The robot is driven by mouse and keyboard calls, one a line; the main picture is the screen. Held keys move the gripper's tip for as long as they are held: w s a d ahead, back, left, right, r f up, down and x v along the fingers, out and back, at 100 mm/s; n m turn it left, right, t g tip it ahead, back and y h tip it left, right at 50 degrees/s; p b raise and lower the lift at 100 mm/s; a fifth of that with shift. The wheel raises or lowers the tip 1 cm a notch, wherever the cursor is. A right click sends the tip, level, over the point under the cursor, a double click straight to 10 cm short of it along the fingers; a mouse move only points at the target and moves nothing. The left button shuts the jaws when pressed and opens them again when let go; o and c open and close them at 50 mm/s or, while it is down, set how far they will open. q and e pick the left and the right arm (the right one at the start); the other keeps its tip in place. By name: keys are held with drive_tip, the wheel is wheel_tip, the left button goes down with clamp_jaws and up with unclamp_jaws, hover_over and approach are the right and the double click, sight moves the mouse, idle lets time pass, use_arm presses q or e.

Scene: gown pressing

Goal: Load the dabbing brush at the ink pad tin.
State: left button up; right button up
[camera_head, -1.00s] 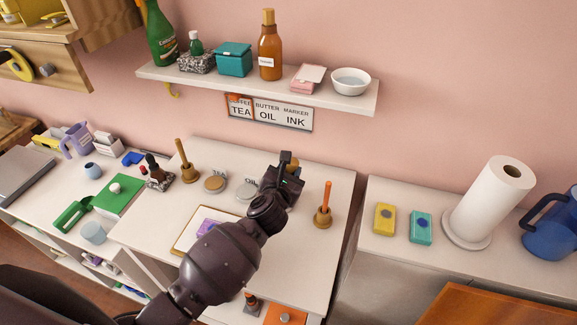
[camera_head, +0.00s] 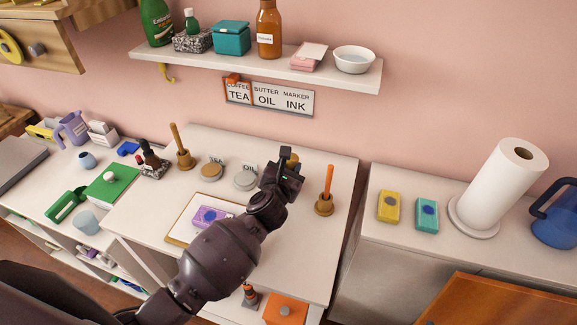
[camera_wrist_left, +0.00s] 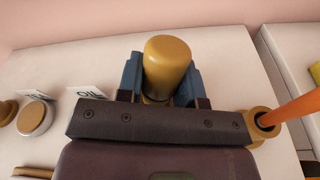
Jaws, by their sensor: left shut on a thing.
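My left gripper (camera_head: 288,165) is above the back right of the white worktop. It is shut on an upright tan, round-topped handle, seen in the wrist view (camera_wrist_left: 168,65) and partly in the head view (camera_head: 293,161); I take it to be the dabbing brush. Its lower end is hidden. Two round tins stand to the left, the tea tin (camera_head: 211,172) and the oil tin (camera_head: 246,179), with small cards behind them. No ink pad tin can be made out; my gripper and arm cover the area right of the oil tin. My right gripper is not in view.
A brass holder with an orange stick (camera_head: 325,202) stands close to the right of the gripper. Another with a wooden handle (camera_head: 184,158) stands at the left. A framed board with a purple block (camera_head: 211,217) lies in front. A wall sign (camera_head: 268,97) hangs behind.

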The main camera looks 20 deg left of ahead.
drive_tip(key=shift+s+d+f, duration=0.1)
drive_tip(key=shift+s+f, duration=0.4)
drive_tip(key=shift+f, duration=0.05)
use_arm(q)
drive_tip(key=shift+f, duration=0.2)
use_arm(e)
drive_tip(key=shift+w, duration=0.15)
use_arm(q)
drive_tip(key=shift+f, duration=0.15)
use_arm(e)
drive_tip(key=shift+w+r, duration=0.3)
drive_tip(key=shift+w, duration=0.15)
use_arm(q)
drive_tip(key=shift+f, duration=0.1)
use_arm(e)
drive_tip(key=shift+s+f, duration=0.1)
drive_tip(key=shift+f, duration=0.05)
use_arm(q)
drive_tip(key=shift+f+b, duration=0.2)
drive_tip(key=shift+b, duration=0.2)
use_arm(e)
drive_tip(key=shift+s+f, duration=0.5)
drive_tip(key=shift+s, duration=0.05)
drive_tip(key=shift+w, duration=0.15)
